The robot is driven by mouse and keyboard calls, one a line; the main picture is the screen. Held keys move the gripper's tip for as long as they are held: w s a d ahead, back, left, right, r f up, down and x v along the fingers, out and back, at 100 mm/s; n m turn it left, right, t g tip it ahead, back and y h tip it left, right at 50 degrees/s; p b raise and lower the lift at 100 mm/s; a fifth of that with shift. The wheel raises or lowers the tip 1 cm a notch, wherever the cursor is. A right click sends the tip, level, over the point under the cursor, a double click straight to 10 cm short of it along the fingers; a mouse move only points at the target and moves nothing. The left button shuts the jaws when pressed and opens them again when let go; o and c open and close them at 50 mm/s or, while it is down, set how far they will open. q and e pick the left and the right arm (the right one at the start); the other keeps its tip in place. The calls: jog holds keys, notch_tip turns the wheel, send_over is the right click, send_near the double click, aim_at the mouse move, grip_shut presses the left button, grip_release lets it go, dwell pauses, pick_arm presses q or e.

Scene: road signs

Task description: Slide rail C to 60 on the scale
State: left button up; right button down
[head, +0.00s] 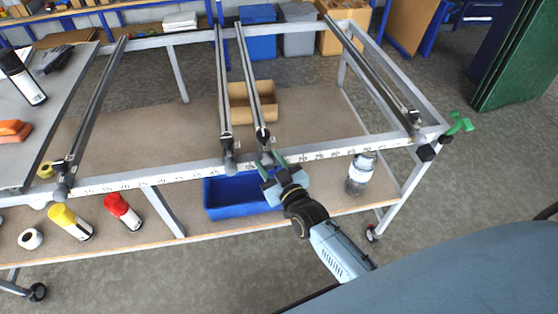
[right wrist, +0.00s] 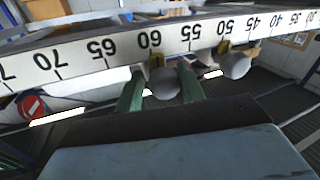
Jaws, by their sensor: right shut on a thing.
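Several grey rails cross the frame in the head view; no rail letters are readable. My right gripper (head: 271,165) is shut on the near end of the third rail from the left (head: 252,85). In the right wrist view its green fingers (right wrist: 160,90) stand on either side of that rail's round grey end knob (right wrist: 165,84). The scale (right wrist: 120,48) appears upside down there. The held end is close to the 60 mark; the exact reading cannot be told. The second rail (head: 222,90) sits close beside it, its knob (right wrist: 236,66) near 50. My left gripper is out of view.
The rightmost rail (head: 372,75) and leftmost rail (head: 95,110) stand well apart from the middle pair. The scale bar right of the held rail is free.

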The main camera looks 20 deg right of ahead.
jog(key=shift+a+f, duration=0.15)
jog(key=c, duration=1.1)
grip_release()
jog(key=shift+s, duration=0.1)
jog(key=shift+o, duration=0.4)
jog(key=s+d, duration=0.1)
jog(key=s, duration=1.2)
jog(key=shift+s+d, duration=0.15)
